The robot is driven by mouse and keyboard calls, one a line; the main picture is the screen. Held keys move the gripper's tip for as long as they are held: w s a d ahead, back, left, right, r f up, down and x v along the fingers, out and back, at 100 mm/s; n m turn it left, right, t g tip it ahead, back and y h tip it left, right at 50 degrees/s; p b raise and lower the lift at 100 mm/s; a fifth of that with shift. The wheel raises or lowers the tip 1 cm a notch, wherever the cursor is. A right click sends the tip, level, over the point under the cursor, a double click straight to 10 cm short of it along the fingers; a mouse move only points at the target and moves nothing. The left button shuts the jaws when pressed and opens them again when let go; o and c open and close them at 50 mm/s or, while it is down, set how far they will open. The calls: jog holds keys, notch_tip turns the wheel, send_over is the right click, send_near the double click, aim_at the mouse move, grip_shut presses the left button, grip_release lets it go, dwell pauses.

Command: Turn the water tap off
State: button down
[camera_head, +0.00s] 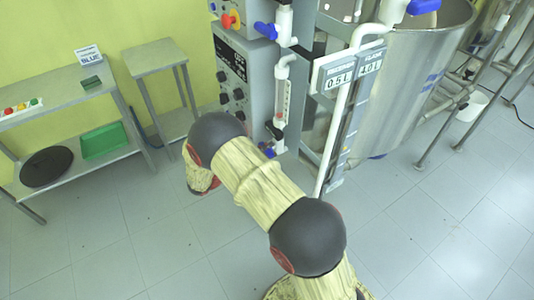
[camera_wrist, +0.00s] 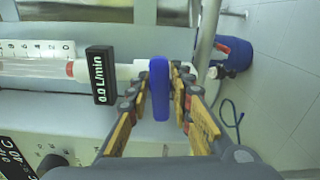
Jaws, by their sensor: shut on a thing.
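The water tap's blue handle (camera_wrist: 160,88) stands in the middle of the wrist view, on a white pipe fitting (camera_wrist: 128,72) at the end of a flow tube. My gripper (camera_wrist: 164,80) has its yellow-and-black fingers on both sides of the handle and is shut on it. A black display (camera_wrist: 101,75) beside the tap reads 0.0 L/min. In the head view, the flow tube (camera_head: 283,98) runs down the grey control panel, and a bit of blue (camera_head: 267,151) shows below it by my arm. My arm hides the gripper there.
A steel vessel (camera_head: 415,85) and its frame stand right of the panel, with a sign (camera_head: 352,72) reading 0.5 L and 4.0 L. Another blue valve (camera_head: 266,30) is higher up. A steel table (camera_head: 75,98) is at left. The floor in front is clear.

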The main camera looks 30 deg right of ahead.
jog(key=shift+f+m+b, duration=0.15)
jog(key=shift+m+b, duration=0.15)
jog(key=shift+m, duration=0.2)
jog(key=c, duration=1.7)
grip_release()
jog(key=a, duration=1.2)
jog(key=shift+s, duration=0.2)
